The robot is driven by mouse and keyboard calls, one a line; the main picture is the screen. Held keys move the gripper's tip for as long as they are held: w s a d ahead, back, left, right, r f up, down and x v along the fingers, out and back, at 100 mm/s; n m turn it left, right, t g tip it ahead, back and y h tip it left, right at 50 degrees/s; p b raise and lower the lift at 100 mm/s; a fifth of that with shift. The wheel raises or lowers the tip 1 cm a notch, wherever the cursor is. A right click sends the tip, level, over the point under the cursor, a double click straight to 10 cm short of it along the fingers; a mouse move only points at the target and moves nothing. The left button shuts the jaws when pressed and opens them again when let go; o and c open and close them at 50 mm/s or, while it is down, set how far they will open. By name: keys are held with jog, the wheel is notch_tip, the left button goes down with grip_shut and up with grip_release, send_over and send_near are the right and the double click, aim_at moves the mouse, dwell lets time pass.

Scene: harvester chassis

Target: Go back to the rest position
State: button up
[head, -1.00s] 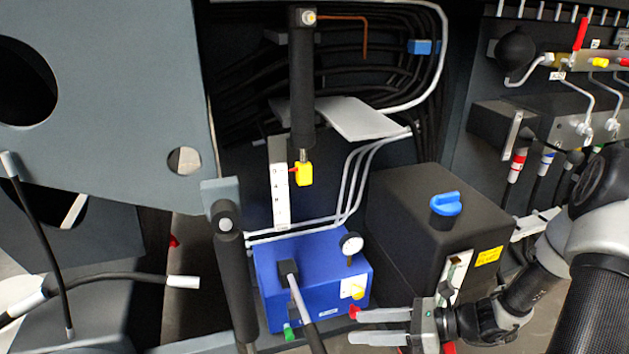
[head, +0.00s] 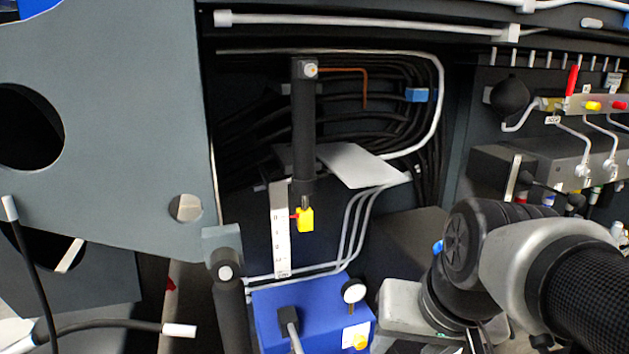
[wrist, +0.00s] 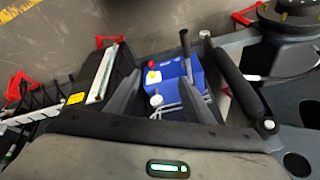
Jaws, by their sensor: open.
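My gripper (wrist: 160,92) shows in the wrist view with its two dark fingers apart and nothing between them. Beyond the fingers is the blue box (wrist: 172,78) with a gauge and a lever. In the head view my arm reaches in from the right, and its grey wrist part is at the lower edge, right of the blue box (head: 300,306). The fingertips do not show in the head view. I cannot tell the exact gap between the gripper and the box.
A black tank (head: 405,240) stands behind my arm, mostly hidden. A valve block (head: 570,145) with hoses is at the right. A grey chassis plate (head: 110,130) fills the left.

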notch_tip(320, 180, up, 24)
jog(key=d+n+t+p, duration=0.1)
jog(key=p, duration=2)
jog(key=shift+s+d+n+h, duration=0.15)
jog(key=shift+s+n+h, duration=0.15)
jog(key=shift+h, duration=0.1)
jog(key=shift+f, duration=0.15)
